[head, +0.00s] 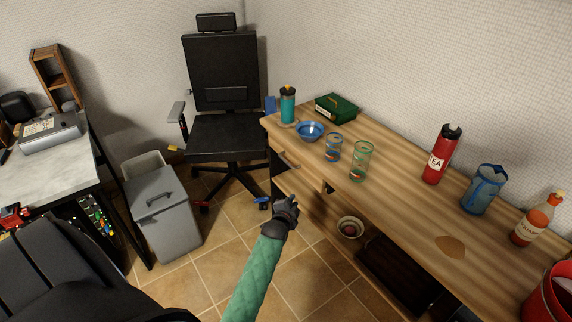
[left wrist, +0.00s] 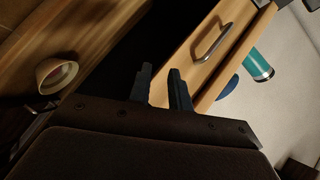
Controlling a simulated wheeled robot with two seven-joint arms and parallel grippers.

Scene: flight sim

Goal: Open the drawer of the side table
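The side table (head: 400,210) is a long light-wood table along the right wall. Its drawer front (head: 297,182) is at the left end, below the top, seen steeply from above. In the left wrist view the drawer front (left wrist: 196,62) is a pale wood panel with a curved metal handle (left wrist: 212,42). I cannot tell whether the drawer is fully shut. My left gripper (head: 290,199) is beside and below the drawer front. In the left wrist view its fingers (left wrist: 160,70) are apart, with nothing between them, short of the handle. My right gripper is not in view.
On the tabletop stand a teal bottle (head: 288,106), blue bowl (head: 309,131), two glasses (head: 361,160), green box (head: 336,107) and red bottle (head: 441,155). A small bowl (head: 350,227) is on the lower shelf. A black office chair (head: 222,90) and grey bin (head: 166,210) flank the tiled floor.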

